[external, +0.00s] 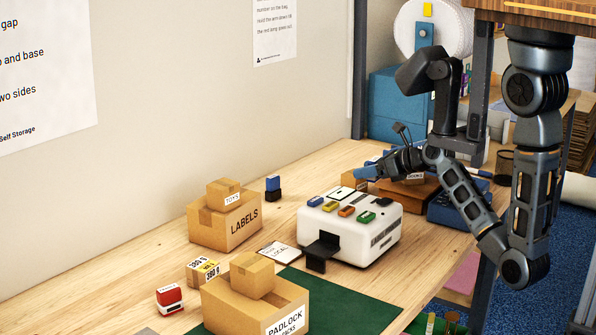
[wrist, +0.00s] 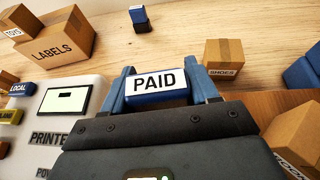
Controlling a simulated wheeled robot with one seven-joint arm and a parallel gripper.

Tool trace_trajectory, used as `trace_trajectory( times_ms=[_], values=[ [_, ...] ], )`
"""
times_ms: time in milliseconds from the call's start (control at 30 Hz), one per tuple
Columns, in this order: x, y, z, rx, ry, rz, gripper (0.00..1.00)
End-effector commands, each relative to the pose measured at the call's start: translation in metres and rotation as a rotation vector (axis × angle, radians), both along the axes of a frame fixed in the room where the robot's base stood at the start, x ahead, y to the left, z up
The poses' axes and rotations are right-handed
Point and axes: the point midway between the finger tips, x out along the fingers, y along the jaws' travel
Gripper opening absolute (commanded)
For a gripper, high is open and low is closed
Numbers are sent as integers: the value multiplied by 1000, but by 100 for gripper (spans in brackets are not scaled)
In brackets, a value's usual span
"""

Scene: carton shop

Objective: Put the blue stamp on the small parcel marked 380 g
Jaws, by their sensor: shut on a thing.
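My gripper (external: 368,172) is shut on a blue stamp marked PAID, held above the far side of the table beyond the white printer. In the wrist view, the blue PAID stamp (wrist: 158,86) sits between the two blue fingertips. A red and white stamp (external: 169,297) stands near the 380 g parcel.
The white printer (external: 365,247) with coloured blocks on top stands between my gripper and the parcel. The LABELS carton (external: 225,222) and PADLOCK carton (external: 250,304) flank the parcel, each with a smaller box on top. A SHOES box (wrist: 224,55) stands near my gripper.

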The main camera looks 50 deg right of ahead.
Motion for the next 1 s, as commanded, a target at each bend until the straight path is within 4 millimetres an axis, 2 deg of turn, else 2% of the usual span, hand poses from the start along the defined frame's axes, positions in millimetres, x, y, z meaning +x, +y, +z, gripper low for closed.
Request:
trace_trajectory(
  times_ms=[300,467,767,1000],
  values=[
    [1,-1,84,-6,-12,-1,28],
    [1,1,116,-4,-9,2,28],
    [42,45,113,-19,-6,112,28],
    [79,104,116,-29,-12,231,28]
  ],
)
